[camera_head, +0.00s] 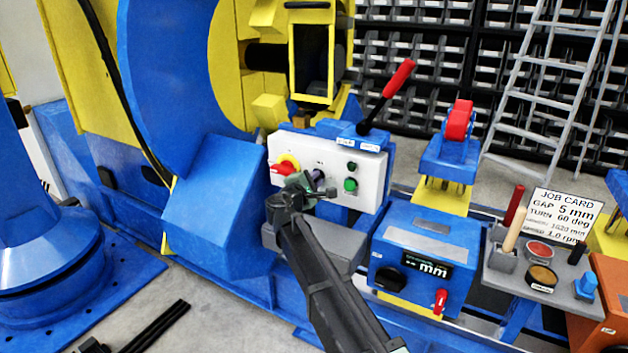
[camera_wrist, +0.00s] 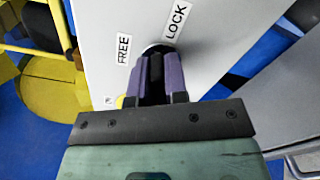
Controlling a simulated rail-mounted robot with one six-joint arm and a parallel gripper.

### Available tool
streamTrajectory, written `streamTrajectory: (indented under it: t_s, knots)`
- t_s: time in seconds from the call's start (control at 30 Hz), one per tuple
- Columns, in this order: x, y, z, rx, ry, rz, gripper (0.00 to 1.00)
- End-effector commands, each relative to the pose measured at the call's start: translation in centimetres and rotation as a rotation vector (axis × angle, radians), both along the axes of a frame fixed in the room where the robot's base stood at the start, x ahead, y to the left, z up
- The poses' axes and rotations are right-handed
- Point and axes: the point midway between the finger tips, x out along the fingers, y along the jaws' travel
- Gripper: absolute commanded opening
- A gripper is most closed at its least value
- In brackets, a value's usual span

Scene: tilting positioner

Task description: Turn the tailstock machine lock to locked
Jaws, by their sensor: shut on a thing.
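The tailstock lock is a dark selector knob (camera_wrist: 156,75) on a white panel (camera_wrist: 105,30). The labels FREE (camera_wrist: 123,49) and LOCK (camera_wrist: 177,20) stand on either side above it in the wrist view. My gripper (camera_wrist: 157,85) is shut on the knob, with a purple-grey finger on each side. The fingers hide most of the knob, and I cannot tell which label it points to. In the head view my gripper (camera_head: 316,186) reaches up to the middle of the white control panel (camera_head: 340,195), where its head partly covers the knob.
A red-and-yellow switch (camera_head: 287,165) sits left of the knob, and green buttons (camera_head: 350,184) sit right. A red-handled lever (camera_head: 398,80) rises above the panel. A grey block (camera_head: 330,240) is below, and a blue display box (camera_head: 425,255) stands right.

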Motion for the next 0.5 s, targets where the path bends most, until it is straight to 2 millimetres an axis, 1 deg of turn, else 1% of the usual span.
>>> streamTrajectory:
  t_s: [0.3,0.5]
  knots:
    - [-0.08,-0.03,-0.17,0.247,-0.114,0.0,0.0]
    - [-0.08,-0.03,-0.21,0.359,-0.167,0.0,0.0]
